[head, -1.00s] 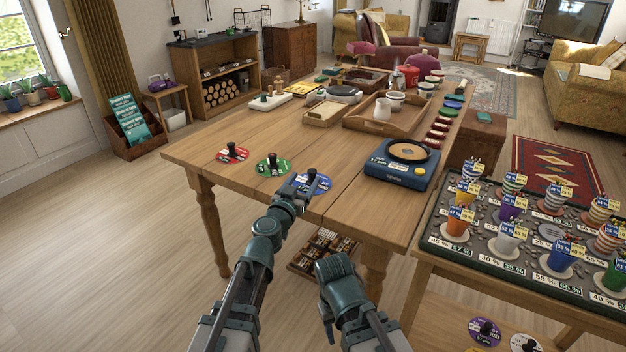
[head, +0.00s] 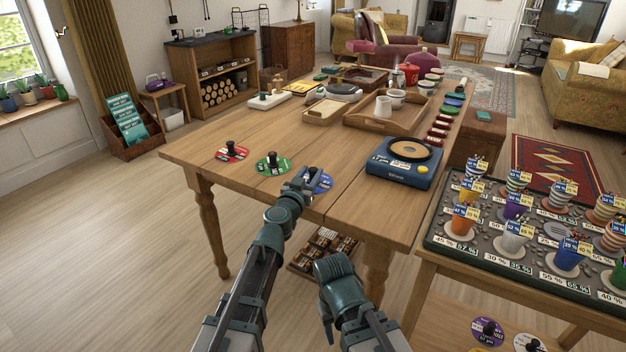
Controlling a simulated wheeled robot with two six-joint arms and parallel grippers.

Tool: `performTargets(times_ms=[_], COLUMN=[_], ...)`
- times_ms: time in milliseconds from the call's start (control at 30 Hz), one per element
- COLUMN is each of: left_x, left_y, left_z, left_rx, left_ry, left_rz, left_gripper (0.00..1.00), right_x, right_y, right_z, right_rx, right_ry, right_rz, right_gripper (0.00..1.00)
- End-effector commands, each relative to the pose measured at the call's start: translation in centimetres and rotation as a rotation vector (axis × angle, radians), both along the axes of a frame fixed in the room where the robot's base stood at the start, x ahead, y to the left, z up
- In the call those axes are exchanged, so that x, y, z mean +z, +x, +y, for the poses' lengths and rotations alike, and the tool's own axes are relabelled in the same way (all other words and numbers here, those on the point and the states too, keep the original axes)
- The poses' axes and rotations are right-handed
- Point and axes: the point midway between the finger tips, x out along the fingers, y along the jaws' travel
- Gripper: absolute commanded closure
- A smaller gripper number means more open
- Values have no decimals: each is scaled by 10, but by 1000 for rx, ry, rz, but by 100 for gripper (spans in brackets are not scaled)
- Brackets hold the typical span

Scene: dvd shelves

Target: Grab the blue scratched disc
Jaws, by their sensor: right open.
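A blue disc (head: 325,183) with a dark knob lies near the front edge of the wooden table, partly hidden behind my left gripper. My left gripper (head: 309,175) is over the blue disc at its knob; whether its fingers are open or closed on the knob is too small to tell. A green disc (head: 283,166) and a red disc (head: 241,154), each with a dark knob, lie to its left. My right gripper (head: 330,325) is open, low in front of the table and away from the discs.
A blue record player (head: 388,178) stands to the right on the wooden table (head: 215,178). Behind it is a wooden tray (head: 415,126) with cups. A lower table with a dark tray (head: 437,240) of several cups is at the right. Table surface left of the discs is clear.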

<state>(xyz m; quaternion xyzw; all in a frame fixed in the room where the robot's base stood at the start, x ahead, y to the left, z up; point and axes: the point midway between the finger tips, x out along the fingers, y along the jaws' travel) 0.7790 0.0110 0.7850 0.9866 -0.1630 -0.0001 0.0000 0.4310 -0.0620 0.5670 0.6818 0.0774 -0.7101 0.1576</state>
Motion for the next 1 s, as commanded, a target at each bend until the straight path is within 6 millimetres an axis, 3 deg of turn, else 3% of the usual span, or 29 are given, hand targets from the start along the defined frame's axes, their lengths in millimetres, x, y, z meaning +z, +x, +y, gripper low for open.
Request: performTargets(times_ms=[33,200,667,1000], left_x=[0,0,2,18], left_y=[0,0,0,1], left_z=[0,0,1,5], left_rx=[0,0,0,1], left_ry=[0,0,0,0], left_rz=[0,0,0,0], left_gripper=[68,99,100,100], right_x=[0,0,2,18], right_y=[0,0,0,0], right_z=[0,0,0,1], right_rx=[0,0,0,-1], right_ry=[0,0,0,3], right_rz=[0,0,0,1], right_gripper=[50,50,50,50])
